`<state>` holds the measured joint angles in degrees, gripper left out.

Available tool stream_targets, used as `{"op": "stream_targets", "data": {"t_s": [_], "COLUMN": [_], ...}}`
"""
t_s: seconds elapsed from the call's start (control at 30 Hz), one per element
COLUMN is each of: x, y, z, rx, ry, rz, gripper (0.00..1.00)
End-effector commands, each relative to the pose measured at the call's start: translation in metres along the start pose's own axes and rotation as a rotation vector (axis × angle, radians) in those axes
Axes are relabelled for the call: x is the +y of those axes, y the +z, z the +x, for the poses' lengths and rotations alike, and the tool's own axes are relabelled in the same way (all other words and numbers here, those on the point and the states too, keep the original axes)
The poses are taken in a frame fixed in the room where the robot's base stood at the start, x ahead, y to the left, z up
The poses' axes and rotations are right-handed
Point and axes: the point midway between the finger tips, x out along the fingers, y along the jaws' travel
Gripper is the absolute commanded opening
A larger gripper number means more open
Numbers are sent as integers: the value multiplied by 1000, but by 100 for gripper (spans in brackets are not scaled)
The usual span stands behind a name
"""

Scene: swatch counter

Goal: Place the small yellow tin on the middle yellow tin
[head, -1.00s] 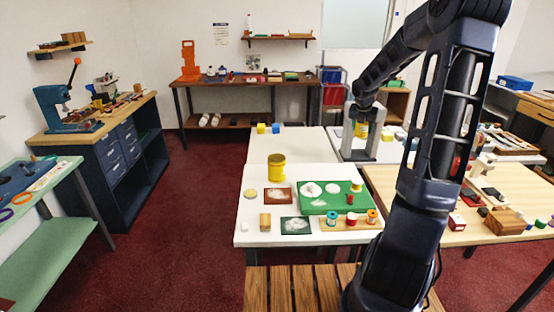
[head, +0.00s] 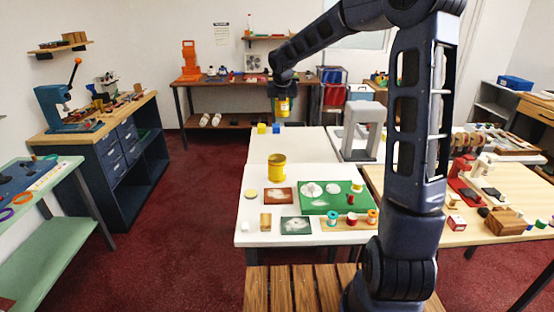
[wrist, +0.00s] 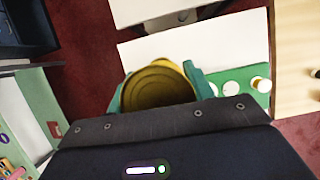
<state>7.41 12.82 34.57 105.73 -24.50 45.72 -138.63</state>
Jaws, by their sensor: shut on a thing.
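My gripper (head: 283,93) is shut on a yellow tin (head: 283,106), which looks like the small yellow tin. It holds the tin upright in the air, beyond and above the white table. In the wrist view the held tin (wrist: 158,86) fills the space between the teal fingers of my gripper (wrist: 157,82). Another yellow tin (head: 276,168), larger in the picture and apparently the middle one, stands upright on the white table. The two tins are well apart. I cannot make out the standing tin in the wrist view.
Around the standing tin lie a pale yellow disc (head: 251,194), a brown card (head: 278,196) and a green board (head: 345,205) with several items. A grey arch (head: 361,130) stands at right. The white table behind the tin is mostly clear.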

Motion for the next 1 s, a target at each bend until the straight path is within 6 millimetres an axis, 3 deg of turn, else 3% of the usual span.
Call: {"op": "stream_targets", "data": {"t_s": [0.13, 0.27, 0.8, 1.0], "x": [18, 21, 21, 21], "y": [-4, -10, -54, -63], "z": [-6, 4, 110, 133], "rx": [0, 3, 3, 0], "ry": [12, 13, 12, 14], "rz": [-24, -29, -30, -27], "gripper": [21, 21, 21, 21]}}
